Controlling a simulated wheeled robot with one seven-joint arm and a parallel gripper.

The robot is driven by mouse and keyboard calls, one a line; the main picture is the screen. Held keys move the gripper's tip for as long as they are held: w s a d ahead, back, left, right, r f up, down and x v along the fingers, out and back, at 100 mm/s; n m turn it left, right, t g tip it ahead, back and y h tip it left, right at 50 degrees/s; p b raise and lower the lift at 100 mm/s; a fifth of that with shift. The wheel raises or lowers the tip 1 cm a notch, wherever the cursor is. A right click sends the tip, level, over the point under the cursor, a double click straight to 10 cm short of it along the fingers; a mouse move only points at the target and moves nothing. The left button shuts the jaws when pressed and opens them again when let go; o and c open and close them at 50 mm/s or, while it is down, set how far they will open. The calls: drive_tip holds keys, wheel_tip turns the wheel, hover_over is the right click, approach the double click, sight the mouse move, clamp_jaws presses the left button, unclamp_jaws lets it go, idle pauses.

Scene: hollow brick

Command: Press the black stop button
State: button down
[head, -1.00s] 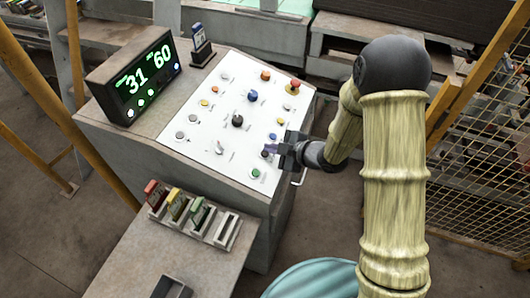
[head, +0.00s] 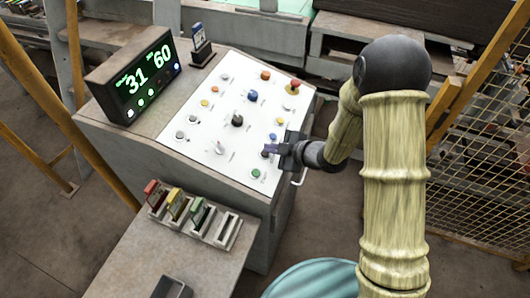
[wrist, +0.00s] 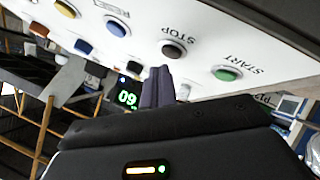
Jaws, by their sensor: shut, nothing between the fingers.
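The black stop button (wrist: 174,49) sits on the white panel in the wrist view, with the word STOP printed beside it. My gripper (wrist: 157,74) is shut and empty, its fingertips just below and left of the button in that view. I cannot tell whether they touch it. In the head view my gripper (head: 270,149) is over the right edge of the sloped panel (head: 200,140), between the blue button and the green button. There the black button (head: 264,154) is mostly hidden by the fingers.
The green START button (wrist: 226,73) is close by on the panel. A blue button (wrist: 117,27) and a yellow button (wrist: 66,8) lie on the other side. A red mushroom button (head: 293,86) stands at the panel's upper right. A display (head: 135,82) reads 31 and 60.

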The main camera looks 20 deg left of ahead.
drive_tip(key=shift+f, duration=0.15)
drive_tip(key=shift+a+f+b, duration=0.1)
drive_tip(key=shift+f+b, duration=0.15)
drive_tip(key=shift+b, duration=0.25)
drive_tip(key=shift+a+f+b, duration=0.1)
drive_tip(key=shift+f+b, duration=0.25)
drive_tip(key=shift+b, duration=0.05)
idle(0.5)
drive_tip(key=shift+r, duration=0.1)
drive_tip(key=shift+d+r+p, duration=0.2)
drive_tip(key=shift+r+p, duration=0.25)
drive_tip(key=shift+r, duration=0.2)
drive_tip(key=shift+r, duration=0.1)
drive_tip(key=r+p, duration=0.1)
drive_tip(key=r, duration=0.1)
drive_tip(key=d+r+p, duration=0.1)
drive_tip(key=r+p, duration=0.1)
drive_tip(key=shift+d+r, duration=0.2)
drive_tip(key=shift+r, duration=0.1)
idle(0.3)
idle(0.7)
